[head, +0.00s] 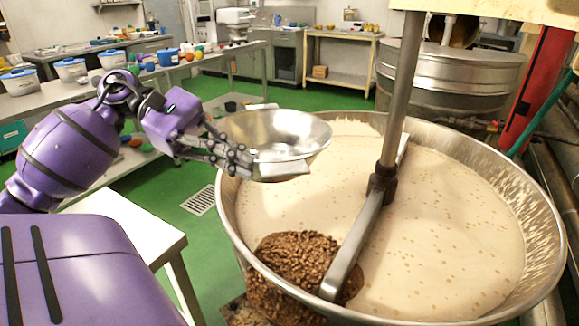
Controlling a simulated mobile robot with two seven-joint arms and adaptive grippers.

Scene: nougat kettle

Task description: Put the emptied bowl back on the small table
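The shiny metal bowl (290,128) is in the air over the left rim of the big kettle in the head view. Its inside looks empty. My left gripper (268,142) holds it from the left, with one finger pad in front of the bowl and one behind it. The fingers hide part of the bowl's near side. The small table (135,222) has a pale top and stands at lower left, left of the kettle and nearer to me than the bowl. The visible part of its top is bare; my own purple body hides the rest. My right gripper is not in view.
The kettle (548,215) holds pale nougat mass (455,220) and a heap of brown nuts (298,262) at its near left. A metal stirrer arm (365,225) stands in it. Green floor lies between kettle and table. A long bench (215,60) with tubs stands behind.

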